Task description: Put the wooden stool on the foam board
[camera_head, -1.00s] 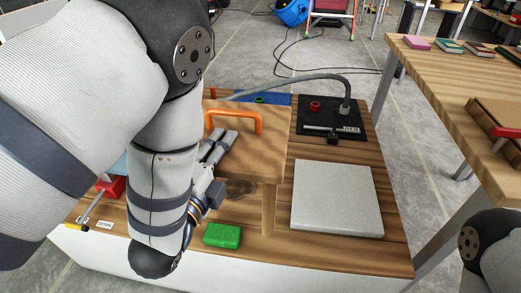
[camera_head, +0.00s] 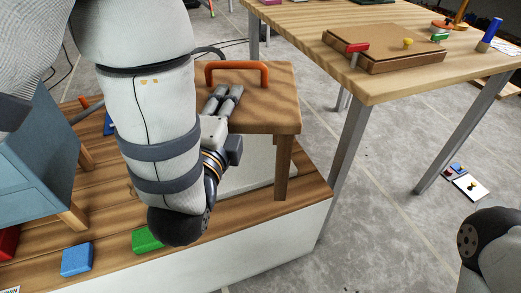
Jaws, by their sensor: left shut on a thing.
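The wooden stool (camera_head: 275,112) has a flat brown seat with an orange handle (camera_head: 237,66) on top. My left gripper (camera_head: 229,92) lies over the seat just below the handle and is shut on the stool; the exact contact point is hard to see. The pale grey foam board (camera_head: 250,170) lies on the low wooden platform, partly hidden behind my left arm and below the seat. One stool leg (camera_head: 283,168) shows in front of the board's right end; I cannot tell whether it touches down. The other legs are mostly hidden. My right gripper is out of frame.
A blue-grey box on wooden legs (camera_head: 38,165) stands at the left. A blue block (camera_head: 77,259) and a green block (camera_head: 146,240) lie near the platform's front edge. A higher table (camera_head: 400,85) with a wooden board (camera_head: 385,50) stands at the right. Floor between is clear.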

